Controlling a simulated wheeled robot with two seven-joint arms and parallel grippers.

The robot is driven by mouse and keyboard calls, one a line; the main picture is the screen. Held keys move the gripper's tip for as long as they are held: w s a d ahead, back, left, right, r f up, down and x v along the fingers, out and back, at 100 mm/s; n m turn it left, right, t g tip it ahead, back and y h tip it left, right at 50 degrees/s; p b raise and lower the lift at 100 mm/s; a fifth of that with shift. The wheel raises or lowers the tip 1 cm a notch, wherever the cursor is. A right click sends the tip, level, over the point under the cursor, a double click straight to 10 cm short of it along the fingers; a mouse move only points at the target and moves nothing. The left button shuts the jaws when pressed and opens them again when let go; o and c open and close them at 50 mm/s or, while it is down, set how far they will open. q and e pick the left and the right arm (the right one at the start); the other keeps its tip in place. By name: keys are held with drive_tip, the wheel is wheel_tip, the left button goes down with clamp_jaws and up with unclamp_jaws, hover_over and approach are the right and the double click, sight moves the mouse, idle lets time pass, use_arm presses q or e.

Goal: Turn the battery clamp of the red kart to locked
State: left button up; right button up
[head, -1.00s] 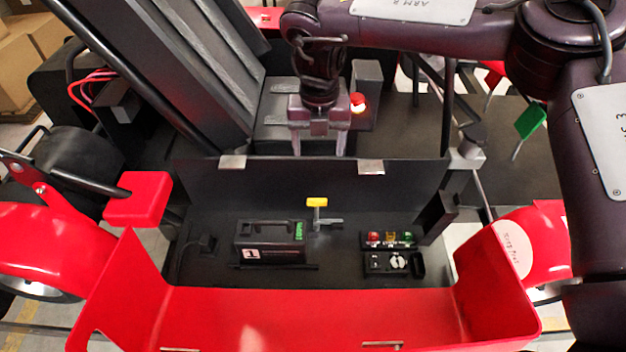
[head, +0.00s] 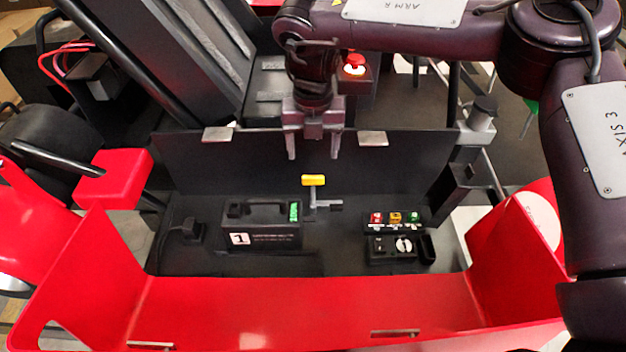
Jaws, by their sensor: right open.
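The battery clamp shows as a yellow-topped handle (head: 314,181) on a grey bracket, standing on the dark floor of the red kart's (head: 300,310) bay. The black battery (head: 262,226), with a white "1" label and a green patch, sits just left of the clamp. My right gripper (head: 314,152) is open and empty, its two fingers pointing down. In the picture it is just above the yellow handle, with a visible gap between them. My left gripper is not in view.
A panel with red, amber and green lights (head: 395,218) and a dial box (head: 398,248) lie right of the clamp. A dark upright plate (head: 240,160) stands behind the bay. Red bodywork walls the front and sides.

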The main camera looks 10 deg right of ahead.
sight(313, 177)
drive_tip(key=shift+s+f, duration=0.1)
drive_tip(key=shift+f, duration=0.25)
wheel_tip(313, 177, down, 6)
drive_tip(key=shift+p, duration=1.15)
drive_tip(key=shift+f, duration=0.4)
drive_tip(key=c, duration=1.4)
